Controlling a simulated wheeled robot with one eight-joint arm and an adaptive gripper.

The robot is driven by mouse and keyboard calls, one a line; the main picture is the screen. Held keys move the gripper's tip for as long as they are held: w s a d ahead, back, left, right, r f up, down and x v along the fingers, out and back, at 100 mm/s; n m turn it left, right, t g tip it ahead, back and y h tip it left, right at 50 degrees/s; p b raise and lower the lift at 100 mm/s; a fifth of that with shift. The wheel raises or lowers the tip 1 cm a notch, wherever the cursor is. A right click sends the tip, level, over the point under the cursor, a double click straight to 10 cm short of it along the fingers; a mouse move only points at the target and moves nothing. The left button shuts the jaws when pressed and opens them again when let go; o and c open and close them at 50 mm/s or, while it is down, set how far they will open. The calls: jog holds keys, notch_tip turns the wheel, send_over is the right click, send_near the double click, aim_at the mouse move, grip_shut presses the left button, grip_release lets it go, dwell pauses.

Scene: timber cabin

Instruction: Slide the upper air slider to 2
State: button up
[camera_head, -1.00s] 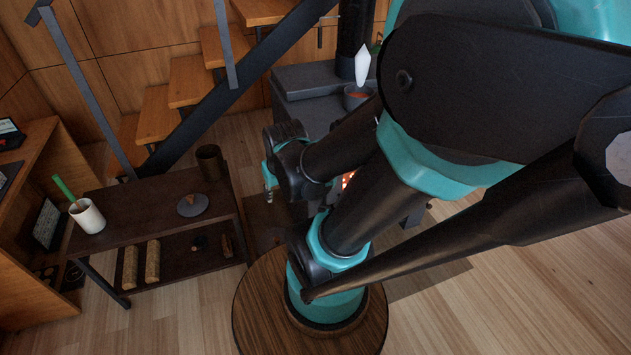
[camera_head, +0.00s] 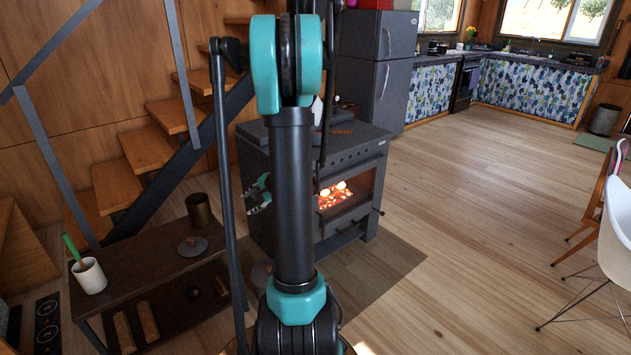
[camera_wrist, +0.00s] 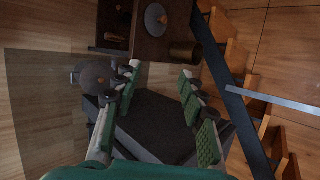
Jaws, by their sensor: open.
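The black stove (camera_head: 375,150) stands at the centre of the head view, with glowing embers behind its front window. Small dark details run along its upper front, but I cannot make out the upper air slider or its numbers. My arm's column covers part of the stove. My gripper (camera_head: 258,194) shows small and teal beside the stove's left side, away from its front. In the wrist view my gripper (camera_wrist: 158,74) is open and empty, its green-padded fingers wide apart. A dark grey surface, apparently the stove (camera_wrist: 155,125), lies beyond and between the fingers.
A low dark table (camera_head: 140,268) at left holds a white cup (camera_head: 89,276), a brown cup (camera_head: 199,209) and a grey disc (camera_head: 192,247). Stairs (camera_head: 147,148) rise behind. Floor (camera_head: 470,200) right of the stove is clear; a white chair (camera_head: 615,225) stands far right.

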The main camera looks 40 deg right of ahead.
jog(key=w+d+f+m+t, duration=0.1)
jog(key=w+d+m+t, duration=0.15)
jog(key=d, duration=0.35)
jog(key=w+d+f+m+t, duration=0.1)
jog(key=w+d+m, duration=0.1)
jog(key=d+m, duration=0.3)
jog(key=s+d+f+m+t+h, duration=0.1)
jog(key=s+d+f+m+t, duration=0.2)
jog(key=d, duration=0.6)
jog(key=s+d+f+m+t+h, duration=0.1)
jog(key=d+f+m, duration=0.25)
jog(key=d, duration=0.55)
jog(key=s+d+f+m+t+h, duration=0.1)
jog(key=s+d+f+m+t, duration=0.3)
jog(key=d, duration=0.6)
jog(key=shift+m+g, duration=0.4)
jog(key=shift+g, duration=0.45)
jog(key=w, duration=0.6)
jog(key=w+a+r, duration=0.1)
jog(key=w, duration=1.1)
jog(key=shift+w+a+r, duration=0.25)
jog(key=shift+a+r, duration=0.05)
jog(key=shift+a, duration=0.05)
jog(key=shift+c, duration=0.5)
grip_shut()
